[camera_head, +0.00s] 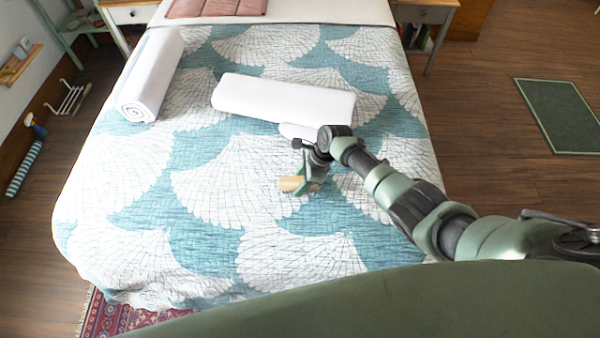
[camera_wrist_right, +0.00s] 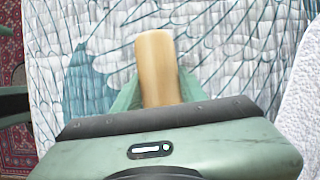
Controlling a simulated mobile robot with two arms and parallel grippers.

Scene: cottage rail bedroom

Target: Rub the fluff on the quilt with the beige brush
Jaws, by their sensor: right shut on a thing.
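The quilt (camera_head: 200,235) is teal and white with a shell pattern and covers the bed; it also fills most of the right wrist view (camera_wrist_right: 225,60). My right gripper (camera_head: 303,184) is low over the middle of the quilt, shut on the beige brush (camera_head: 291,184). In the right wrist view the brush (camera_wrist_right: 157,65) shows as a tan, rounded block between the green fingers. I cannot tell whether the brush touches the quilt. No fluff can be made out; it may be hidden under the brush or gripper. My left gripper is not in view.
A rolled white towel (camera_head: 281,98) lies across the quilt just beyond my right gripper. Another rolled towel (camera_head: 150,75) lies at the left edge. A nightstand (camera_head: 424,17) stands right of the bed. The quilt's front left is clear.

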